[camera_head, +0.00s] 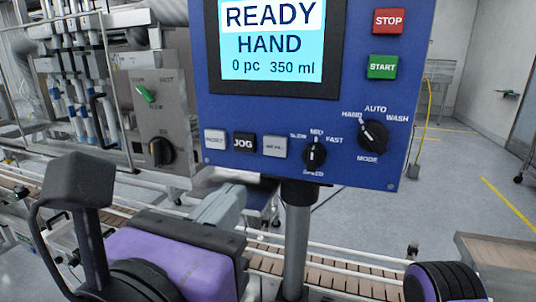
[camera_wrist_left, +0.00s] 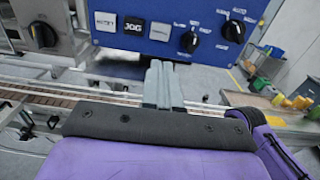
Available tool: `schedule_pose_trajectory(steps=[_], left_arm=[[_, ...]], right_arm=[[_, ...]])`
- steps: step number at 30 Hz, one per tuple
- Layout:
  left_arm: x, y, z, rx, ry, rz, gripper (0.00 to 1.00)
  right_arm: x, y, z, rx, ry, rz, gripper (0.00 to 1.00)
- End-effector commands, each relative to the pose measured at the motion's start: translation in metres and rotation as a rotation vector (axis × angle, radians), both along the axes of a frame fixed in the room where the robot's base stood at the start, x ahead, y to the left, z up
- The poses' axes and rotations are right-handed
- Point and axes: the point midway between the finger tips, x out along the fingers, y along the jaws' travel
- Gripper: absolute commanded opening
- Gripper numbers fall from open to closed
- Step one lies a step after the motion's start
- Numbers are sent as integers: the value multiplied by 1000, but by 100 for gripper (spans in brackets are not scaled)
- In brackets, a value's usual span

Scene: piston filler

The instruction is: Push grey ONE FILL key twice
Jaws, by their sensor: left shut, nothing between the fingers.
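The grey ONE FILL key (camera_head: 275,147) is at the lower edge of the blue control panel, right of the black JOG key (camera_head: 243,146). Its lettering is too small to read clearly. It also shows in the left wrist view (camera_wrist_left: 160,36). My left gripper (camera_head: 231,190) is shut and empty, its grey fingers together. In the head view its tips are below and left of the grey key. In the left wrist view the fingertips (camera_wrist_left: 159,63) are just below that key, apart from it. The screen (camera_head: 271,40) reads READY, HAND, 0 pc, 350 ml. My right gripper is out of view.
A white RESET key (camera_head: 215,141) sits left of JOG. The SPEED knob (camera_head: 313,154) and MODE knob (camera_head: 373,136) are to the right, with red STOP (camera_head: 388,21) and green START (camera_head: 382,66) above. A metal post (camera_head: 296,240) holds the panel over a conveyor (camera_head: 345,275).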

Motion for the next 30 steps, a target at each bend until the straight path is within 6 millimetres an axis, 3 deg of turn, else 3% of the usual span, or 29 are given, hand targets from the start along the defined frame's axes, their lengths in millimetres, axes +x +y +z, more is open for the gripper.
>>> schedule_pose_trajectory(steps=[5, 15, 21, 30], left_arm=[[19, -6, 2, 3, 5, 1, 0], [89, -29, 3, 5, 5, 1, 0], [121, -40, 3, 5, 3, 1, 0], [133, -44, -1, 3, 0, 0, 0]], right_arm=[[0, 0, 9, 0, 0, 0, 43], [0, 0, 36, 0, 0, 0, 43], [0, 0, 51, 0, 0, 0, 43], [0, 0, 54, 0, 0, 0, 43]])
